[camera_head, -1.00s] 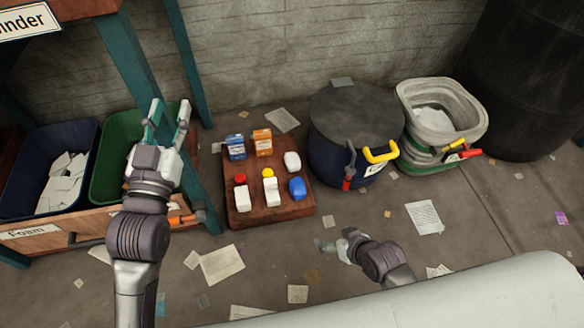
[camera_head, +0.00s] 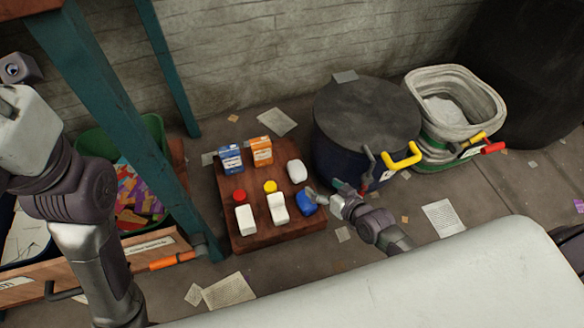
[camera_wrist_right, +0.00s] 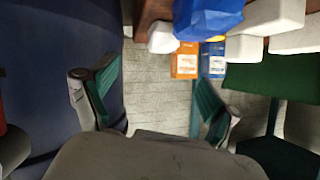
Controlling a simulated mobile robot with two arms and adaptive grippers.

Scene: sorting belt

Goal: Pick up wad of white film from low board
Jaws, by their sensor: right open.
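The wad of white film (camera_head: 297,171) is a small rounded white lump on the right side of the low brown board (camera_head: 247,238). In the right wrist view, a pale lump that looks like it (camera_wrist_right: 163,38) shows near the top, beyond the blue item. My right gripper (camera_head: 318,197) is beside the board's right edge, close to the blue item (camera_head: 306,204) and nearer to me than the wad. In the wrist view its fingers (camera_wrist_right: 155,103) are apart with nothing between them. My left gripper (camera_head: 18,85) is at the left picture edge, partly cut off; its fingers are unclear.
A blue box (camera_head: 231,158), an orange box (camera_head: 261,151) and two white bottles (camera_head: 246,220) share the board. A dark blue lidded drum (camera_head: 340,160) with a yellow handle stands close on the right. A green bin (camera_head: 97,142) and table leg (camera_head: 165,160) are left.

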